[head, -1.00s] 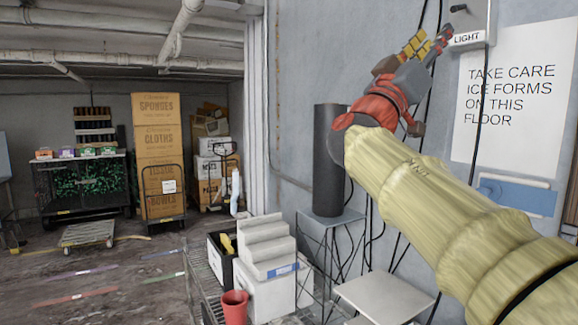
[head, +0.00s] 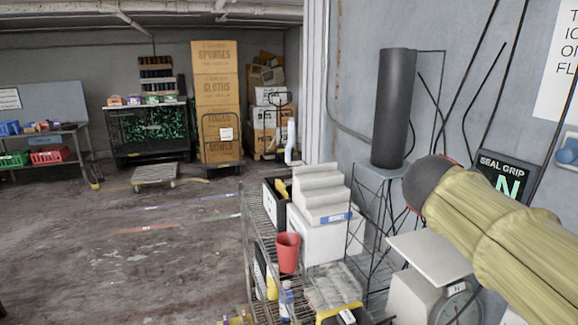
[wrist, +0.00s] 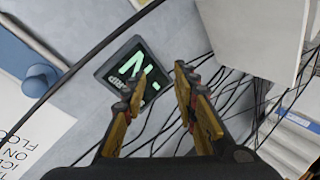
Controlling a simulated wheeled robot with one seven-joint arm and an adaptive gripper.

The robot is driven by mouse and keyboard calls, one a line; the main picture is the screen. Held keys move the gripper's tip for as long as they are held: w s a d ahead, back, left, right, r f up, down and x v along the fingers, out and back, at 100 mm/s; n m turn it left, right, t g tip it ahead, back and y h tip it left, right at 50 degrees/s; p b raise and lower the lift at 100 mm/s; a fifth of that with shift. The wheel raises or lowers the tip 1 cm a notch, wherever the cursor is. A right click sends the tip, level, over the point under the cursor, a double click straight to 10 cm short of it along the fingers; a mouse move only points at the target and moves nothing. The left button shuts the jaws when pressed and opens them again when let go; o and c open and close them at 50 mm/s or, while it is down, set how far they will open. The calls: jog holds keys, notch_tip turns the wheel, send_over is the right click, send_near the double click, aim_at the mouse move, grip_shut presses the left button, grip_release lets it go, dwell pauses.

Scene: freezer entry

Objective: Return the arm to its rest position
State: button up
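My arm, in a yellow sleeve, comes in from the right edge of the head view. Its far end is hidden there behind the sleeve and the dark joint, so my gripper does not show in that view. In the wrist view my gripper (wrist: 158,95) has its two yellow and dark fingers apart, with nothing between them. Beyond the fingertips is a dark panel (wrist: 133,75) with a lit green sign, on the grey wall. In the head view the panel (head: 508,180) reads "SEAL GRIP" and sits just beyond my arm.
A black cylinder (head: 394,108) stands on a wire stand left of my arm. A wire rack (head: 262,250) carries a red cup (head: 288,252) and a white stepped block (head: 320,195). Loose cables (wrist: 205,95) hang near my gripper. The floor (head: 130,240) at left is mostly clear.

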jog(key=s+a+f+g+y, duration=0.1)
jog(key=s+a+f+y, duration=0.4)
jog(key=s+a+f, duration=0.4)
jog(key=s+a+f+g+y, duration=0.1)
jog(key=s+a+f+y, duration=0.4)
jog(key=s+a+f, duration=0.5)
jog(key=shift+s+a+f+y, duration=0.25)
jog(key=shift+s+f, duration=1.65)
jog(key=shift+f, duration=1.7)
jog(key=shift+c, duration=0.2)
